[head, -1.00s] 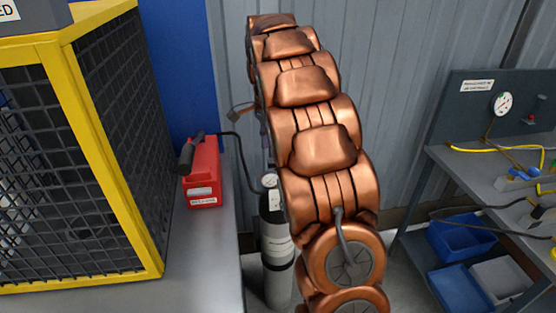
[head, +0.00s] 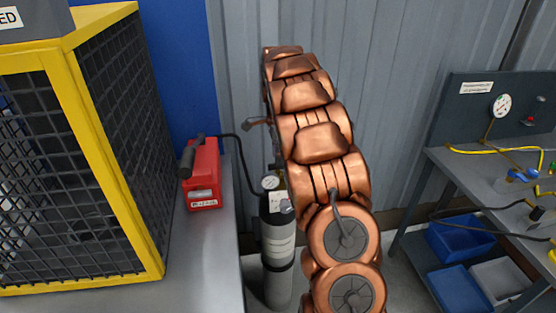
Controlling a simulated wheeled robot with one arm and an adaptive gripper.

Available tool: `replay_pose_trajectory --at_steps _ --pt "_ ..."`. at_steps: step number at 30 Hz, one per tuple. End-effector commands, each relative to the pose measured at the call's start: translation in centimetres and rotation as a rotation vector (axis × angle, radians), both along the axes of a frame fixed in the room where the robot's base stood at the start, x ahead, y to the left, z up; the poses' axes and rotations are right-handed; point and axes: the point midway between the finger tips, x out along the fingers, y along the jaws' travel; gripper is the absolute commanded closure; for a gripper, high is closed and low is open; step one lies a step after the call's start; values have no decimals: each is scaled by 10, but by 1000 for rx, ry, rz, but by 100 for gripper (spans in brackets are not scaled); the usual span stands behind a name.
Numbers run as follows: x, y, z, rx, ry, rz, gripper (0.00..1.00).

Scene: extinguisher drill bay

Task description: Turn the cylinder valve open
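The black-and-grey gas cylinder (head: 279,245) stands upright on the floor beside the grey bench, left of my copper arm. A small round gauge (head: 270,183) sits at its top, with a black hose running to a red box. My arm hangs in front of the cylinder's right upper side, and I cannot make out the valve handle. A small grey piece (head: 257,122) at the arm's left edge, above the cylinder, seems to be part of my gripper. The rest of the gripper is hidden behind the arm, so its fingers do not show.
The red box (head: 204,176) with a black handle stands on the grey bench (head: 215,270). A yellow-framed mesh cage (head: 120,150) fills the left. A corrugated wall is behind.

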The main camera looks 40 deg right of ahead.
Motion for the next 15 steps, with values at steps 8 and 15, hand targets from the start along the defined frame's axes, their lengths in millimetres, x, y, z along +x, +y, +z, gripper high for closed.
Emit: replay_pose_trajectory --at_steps 8,15 --pt "0 0 -25 0 0 1 62" --pt "0 0 -29 0 1 1 62"
